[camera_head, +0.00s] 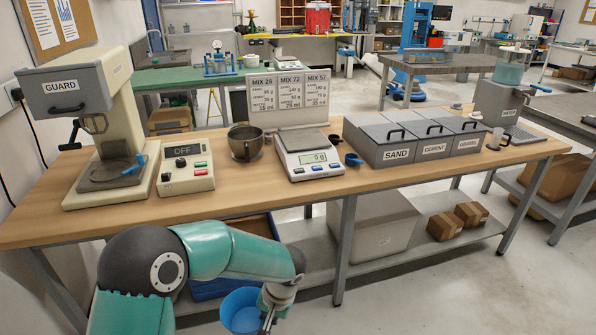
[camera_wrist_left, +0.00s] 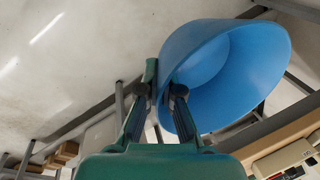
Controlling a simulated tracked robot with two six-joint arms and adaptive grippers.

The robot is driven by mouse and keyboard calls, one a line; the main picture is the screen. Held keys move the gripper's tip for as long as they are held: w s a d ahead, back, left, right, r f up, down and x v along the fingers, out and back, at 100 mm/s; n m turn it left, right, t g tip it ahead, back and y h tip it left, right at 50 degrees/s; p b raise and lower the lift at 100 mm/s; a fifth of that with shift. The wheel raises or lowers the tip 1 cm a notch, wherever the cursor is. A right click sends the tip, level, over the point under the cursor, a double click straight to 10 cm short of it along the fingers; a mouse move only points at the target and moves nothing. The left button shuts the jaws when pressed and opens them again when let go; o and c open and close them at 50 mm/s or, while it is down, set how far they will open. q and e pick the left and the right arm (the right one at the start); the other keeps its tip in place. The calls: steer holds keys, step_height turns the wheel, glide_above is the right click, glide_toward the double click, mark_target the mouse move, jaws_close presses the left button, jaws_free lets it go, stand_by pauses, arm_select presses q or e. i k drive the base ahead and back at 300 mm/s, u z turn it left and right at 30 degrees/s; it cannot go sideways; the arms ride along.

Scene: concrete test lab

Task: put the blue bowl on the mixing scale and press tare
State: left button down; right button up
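The blue bowl (camera_head: 243,312) hangs in front of the workbench, below its top, at the bottom of the head view. My left gripper (camera_head: 268,303) is shut on the bowl's rim. In the left wrist view the fingers (camera_wrist_left: 164,88) pinch the wall of the bowl (camera_wrist_left: 228,65), which is tilted with its opening showing and looks empty. The mixing scale (camera_head: 309,145) stands on the bench, its pan bare and its display reading 0 g. Small buttons line its front panel; which one is tare is too small to read. My right gripper is not in view.
A metal pot (camera_head: 246,143) stands left of the scale, and a blue scoop (camera_head: 353,159) lies right of it. Sand, cement and gravel bins (camera_head: 397,155) stand farther right. A control box (camera_head: 186,164) reads OFF. The bench's front edge (camera_head: 330,193) lies between bowl and scale.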

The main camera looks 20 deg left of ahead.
mark_target(304, 138)
steer(key=z, duration=0.05)
steer(key=i, duration=1)
steer(key=u, duration=0.05)
